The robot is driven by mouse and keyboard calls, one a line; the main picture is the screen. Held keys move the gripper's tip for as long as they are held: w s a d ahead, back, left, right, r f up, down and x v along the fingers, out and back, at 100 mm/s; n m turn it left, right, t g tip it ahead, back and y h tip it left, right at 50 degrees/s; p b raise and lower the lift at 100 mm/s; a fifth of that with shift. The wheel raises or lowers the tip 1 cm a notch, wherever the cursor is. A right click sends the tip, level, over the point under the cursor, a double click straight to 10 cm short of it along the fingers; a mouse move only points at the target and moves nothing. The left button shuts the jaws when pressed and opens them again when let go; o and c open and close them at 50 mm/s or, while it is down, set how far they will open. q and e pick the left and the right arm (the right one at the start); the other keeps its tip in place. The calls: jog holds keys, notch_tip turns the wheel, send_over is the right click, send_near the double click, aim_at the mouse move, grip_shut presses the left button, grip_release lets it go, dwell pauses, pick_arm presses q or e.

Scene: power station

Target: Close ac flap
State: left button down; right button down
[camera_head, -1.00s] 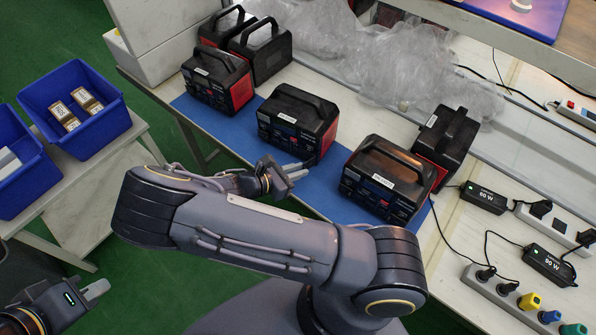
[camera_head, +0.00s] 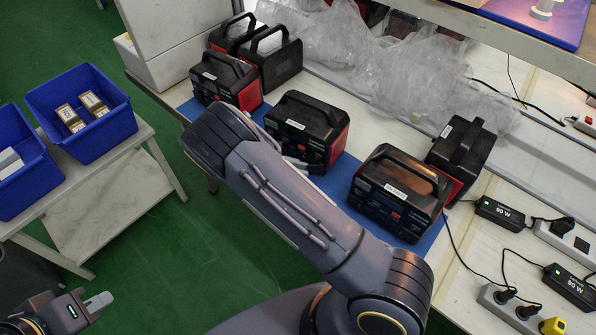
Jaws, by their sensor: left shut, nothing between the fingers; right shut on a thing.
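Several black and red power stations with top handles stand on a blue mat (camera_head: 337,190) on the workbench. The middle power station (camera_head: 305,125) is nearest my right gripper (camera_head: 294,163). Only a light sliver of that gripper's fingers shows, at the lower front of this station; my own forearm hides the rest. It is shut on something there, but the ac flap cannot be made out. Another power station (camera_head: 398,195) stands to the right, its front partly visible. My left gripper (camera_head: 98,302) is shut and empty at the lower left, away from the bench.
Blue bins (camera_head: 85,110) stand on a side table at the left, one holding small boxes. Clear plastic wrap (camera_head: 390,65) lies behind the stations. Adapters (camera_head: 570,288), cables and a power strip (camera_head: 500,300) crowd the right. Green floor (camera_head: 150,240) is open at the lower left.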

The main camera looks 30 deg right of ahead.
dwell(0.4)
jog(key=c, duration=1.5)
grip_release()
jog(key=shift+w, duration=0.1)
jog(key=b+v, duration=0.1)
jog(key=v, duration=0.5)
jog(key=shift+w+a+f, duration=0.1)
jog(key=shift+a, duration=0.05)
jog(key=shift+w+a+r, duration=0.25)
jog(key=shift+a+r, duration=0.15)
jog(key=shift+a, duration=0.15)
